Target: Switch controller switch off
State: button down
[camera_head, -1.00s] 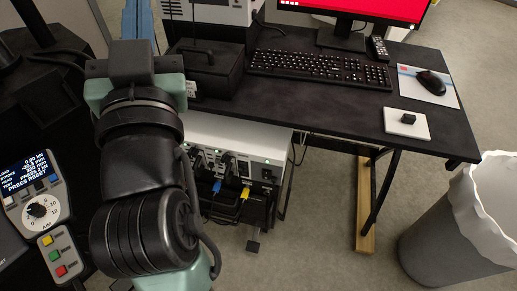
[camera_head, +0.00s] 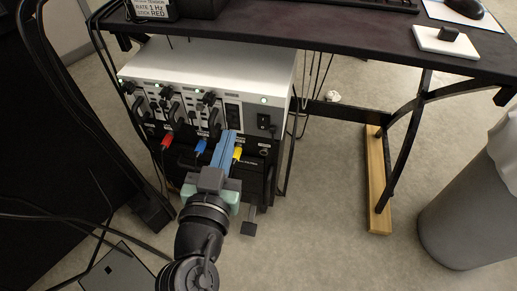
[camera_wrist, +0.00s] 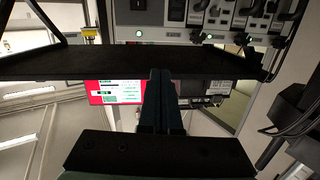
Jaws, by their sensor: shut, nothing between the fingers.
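The controller (camera_head: 215,65) is a pale box with a black front under the desk. It has several green lights, plugs and coloured cables. A black rocker switch (camera_head: 264,121) sits at the right of its front, below a green light. The wrist view is upside down; the switch (camera_wrist: 138,5) appears at its top edge, partly cut off. I cannot read the switch's position. My gripper (camera_head: 228,136) is shut and empty in front of the controller, left of and slightly lower than the switch. Its fingers also show in the wrist view (camera_wrist: 160,75). I see no contact with the switch.
Red (camera_head: 167,141), blue (camera_head: 200,146) and yellow (camera_head: 238,152) cable plugs are close around my gripper. The dark desk top (camera_head: 330,35) overhangs the controller. A desk leg with a wooden foot (camera_head: 378,190) and a grey bin (camera_head: 465,220) stand to the right.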

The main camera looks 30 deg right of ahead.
aim_at(261, 127)
notch_tip(261, 127, down, 10)
jog(key=s+d+g+h+b, duration=0.1)
jog(key=s+b, duration=0.2)
jog(key=b, duration=0.1)
jog(key=shift+w+d, duration=0.15)
jog(key=b+x, duration=0.2)
jog(key=x, duration=0.4)
jog(key=b+x, duration=0.1)
jog(key=x, duration=0.5)
jog(key=shift+d+f+b, duration=0.25)
jog(key=shift+b, duration=0.1)
jog(key=shift+w+d, duration=0.45)
jog(key=shift+w, duration=0.1)
jog(key=shift+b, duration=0.35)
